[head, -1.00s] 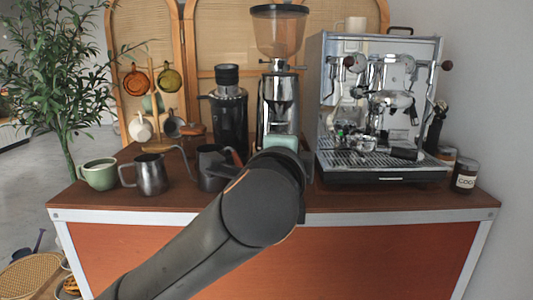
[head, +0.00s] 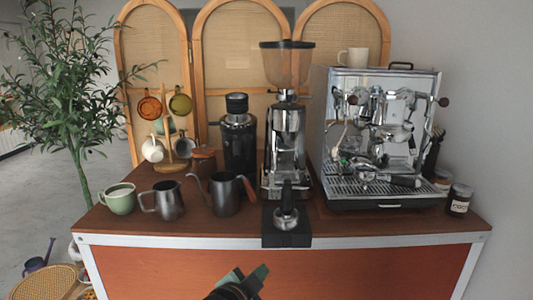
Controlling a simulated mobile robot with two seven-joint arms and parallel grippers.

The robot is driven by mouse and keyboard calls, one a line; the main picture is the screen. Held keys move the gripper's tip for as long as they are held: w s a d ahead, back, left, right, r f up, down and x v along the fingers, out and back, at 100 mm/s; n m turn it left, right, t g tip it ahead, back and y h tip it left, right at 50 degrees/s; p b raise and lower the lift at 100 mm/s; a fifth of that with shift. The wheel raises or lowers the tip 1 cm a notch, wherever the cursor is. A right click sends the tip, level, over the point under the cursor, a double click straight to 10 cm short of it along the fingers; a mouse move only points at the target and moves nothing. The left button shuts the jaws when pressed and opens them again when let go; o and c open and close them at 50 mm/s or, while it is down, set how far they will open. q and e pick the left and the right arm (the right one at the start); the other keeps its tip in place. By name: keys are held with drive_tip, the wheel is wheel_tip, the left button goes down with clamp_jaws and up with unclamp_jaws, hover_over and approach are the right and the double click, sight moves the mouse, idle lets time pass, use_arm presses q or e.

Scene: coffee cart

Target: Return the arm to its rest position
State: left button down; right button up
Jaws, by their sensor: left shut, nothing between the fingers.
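My left gripper (head: 245,278) shows at the bottom middle of the head view, in front of the cart's orange front panel and below the edge of its top. Its greenish-grey fingers are shut with nothing between them, and it touches nothing that I can see. Most of my left arm is out of the picture below. My right gripper is not in view.
The brown cart top (head: 370,224) holds a green mug (head: 118,199), a steel pitcher (head: 168,200), a dark kettle (head: 226,194), a grinder (head: 286,130), a tamper on a black block (head: 287,240), an espresso machine (head: 378,140) and jars (head: 459,199). A plant stands left.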

use_arm(q)
drive_tip(key=s+a+f+n+g+y+p, duration=0.1)
drive_tip(key=s+a+f+n+p, duration=0.2)
drive_tip(key=s, duration=0.6)
drive_tip(key=s+a+f+n+g+p, duration=0.1)
drive_tip(key=s+a+f+n+p, duration=0.3)
drive_tip(key=s+a+f, duration=0.3)
drive_tip(key=s+a+f+n+g+y+p, duration=0.1)
drive_tip(key=s+a+f+n+p, duration=0.2)
drive_tip(key=s, duration=0.7)
wheel_tip(320, 180, down, 5)
drive_tip(key=a, duration=0.2)
drive_tip(key=shift+s+a+y+p, duration=0.3)
drive_tip(key=shift+s+p, duration=0.05)
drive_tip(key=shift+p, duration=0.05)
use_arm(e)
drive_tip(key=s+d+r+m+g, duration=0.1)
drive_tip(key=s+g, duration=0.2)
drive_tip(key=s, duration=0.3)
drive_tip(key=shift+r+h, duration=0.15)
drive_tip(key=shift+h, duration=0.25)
